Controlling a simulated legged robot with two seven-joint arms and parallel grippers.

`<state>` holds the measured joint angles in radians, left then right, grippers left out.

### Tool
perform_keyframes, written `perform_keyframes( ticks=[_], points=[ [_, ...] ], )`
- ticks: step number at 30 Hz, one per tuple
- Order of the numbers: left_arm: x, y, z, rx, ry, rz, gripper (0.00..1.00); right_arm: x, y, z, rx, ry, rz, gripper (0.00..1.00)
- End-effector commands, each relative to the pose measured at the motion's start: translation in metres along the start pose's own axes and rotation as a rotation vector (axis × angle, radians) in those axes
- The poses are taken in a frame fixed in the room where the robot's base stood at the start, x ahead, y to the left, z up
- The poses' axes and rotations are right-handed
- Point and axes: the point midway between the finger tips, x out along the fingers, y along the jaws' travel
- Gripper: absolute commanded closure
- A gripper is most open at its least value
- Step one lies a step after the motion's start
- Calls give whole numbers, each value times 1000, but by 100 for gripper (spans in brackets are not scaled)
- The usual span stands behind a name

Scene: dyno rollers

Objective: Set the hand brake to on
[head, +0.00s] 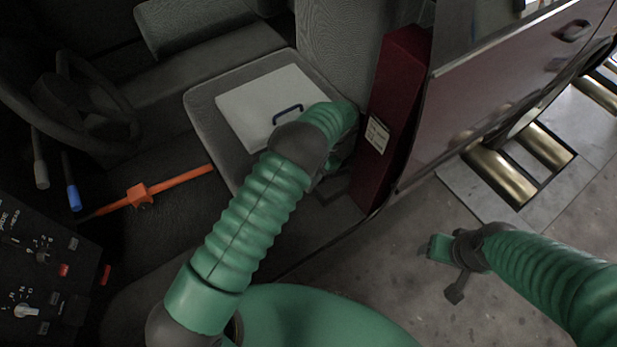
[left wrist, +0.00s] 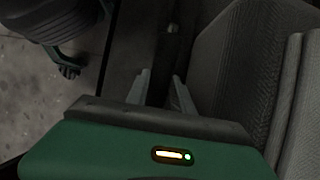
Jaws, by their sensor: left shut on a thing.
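My left arm reaches over the vehicle's seat, and its gripper (head: 335,168) is low beside the seat, by the door opening. My forearm partly hides it in the head view. In the left wrist view my left gripper (left wrist: 158,86) has its two grey fingers on either side of a dark, narrow thing between the seat and the sill. It seems to be the hand brake lever, but its shape and angle are too dark to tell. My right gripper (head: 446,268) is outside the vehicle above the floor, fingers apart and empty.
The steering wheel (head: 75,105), a blue-tipped lever (head: 73,195), an orange bar (head: 140,196) and a control panel (head: 35,265) are at the left.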

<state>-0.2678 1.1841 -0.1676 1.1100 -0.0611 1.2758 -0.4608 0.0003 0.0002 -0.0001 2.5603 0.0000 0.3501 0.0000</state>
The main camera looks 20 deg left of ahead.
Motion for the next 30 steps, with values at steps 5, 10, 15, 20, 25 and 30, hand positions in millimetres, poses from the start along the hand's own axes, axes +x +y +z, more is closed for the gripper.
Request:
perform_keyframes(
  ticks=[5, 10, 15, 20, 25, 30],
  points=[
    [-7, -2, -4, -1, 17, -10, 59, -1, 0, 0, -1, 0, 0, 34],
    [-5, -1, -3, -1, 11, -7, 50, -1, 0, 0, 0, 0, 0, 34],
    [-4, -2, -2, -1, 8, -6, 50, -1, 0, 0, 0, 1, 0, 34],
    [-19, -1, 4, 0, 10, -7, 50, -7, 0, -2, 0, 0, 0, 34],
    [-38, 15, 20, 2, 4, -8, 50, -18, 0, -5, -1, 1, 0, 34],
    [-30, 50, 45, 3, 4, -9, 50, -28, 0, -7, 0, 1, 0, 34]
  ],
)
